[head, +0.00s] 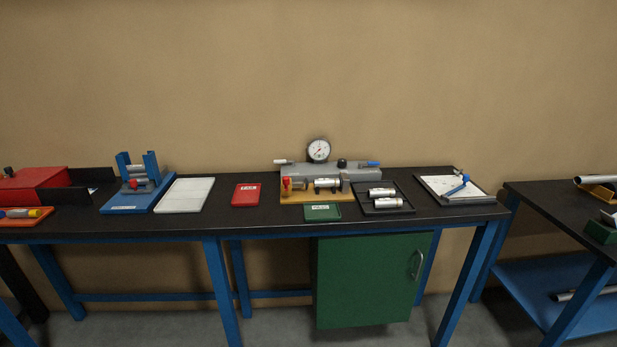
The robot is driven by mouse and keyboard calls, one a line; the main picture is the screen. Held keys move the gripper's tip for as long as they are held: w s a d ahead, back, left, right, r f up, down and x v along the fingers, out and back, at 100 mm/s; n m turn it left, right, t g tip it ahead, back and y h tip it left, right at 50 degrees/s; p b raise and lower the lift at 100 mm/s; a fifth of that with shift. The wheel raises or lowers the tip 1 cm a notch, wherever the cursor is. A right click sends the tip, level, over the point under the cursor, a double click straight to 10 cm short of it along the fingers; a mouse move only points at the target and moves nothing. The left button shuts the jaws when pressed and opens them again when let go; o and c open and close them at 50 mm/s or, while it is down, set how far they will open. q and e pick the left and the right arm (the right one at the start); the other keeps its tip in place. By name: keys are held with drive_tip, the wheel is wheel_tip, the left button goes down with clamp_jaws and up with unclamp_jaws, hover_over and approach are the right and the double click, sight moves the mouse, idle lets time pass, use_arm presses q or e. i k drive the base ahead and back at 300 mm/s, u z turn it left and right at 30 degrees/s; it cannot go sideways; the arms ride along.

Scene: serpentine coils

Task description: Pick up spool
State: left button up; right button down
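No object is clearly marked as the spool. Silver cylinders that may be spools show in the head view. An upper silver cylinder (381,192) and a lower silver cylinder (388,203) lie side by side in a black tray (368,211) on the bench, right of centre. Another silver cylinder (325,184) sits in a tan-based fixture (290,197) to the left of the tray. Neither of my grippers is in view.
A grey unit with a round gauge (319,150) stands behind the fixture. A green block (322,212), red box (246,194), white panel (185,195) and blue stand (133,204) share the black bench (240,222). A white board (449,188) lies right. A gap separates the right table (545,205).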

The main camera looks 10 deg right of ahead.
sight(322, 183)
drive_tip(key=z, duration=0.3)
drive_tip(key=i, duration=0.7)
drive_tip(key=z, duration=0.6)
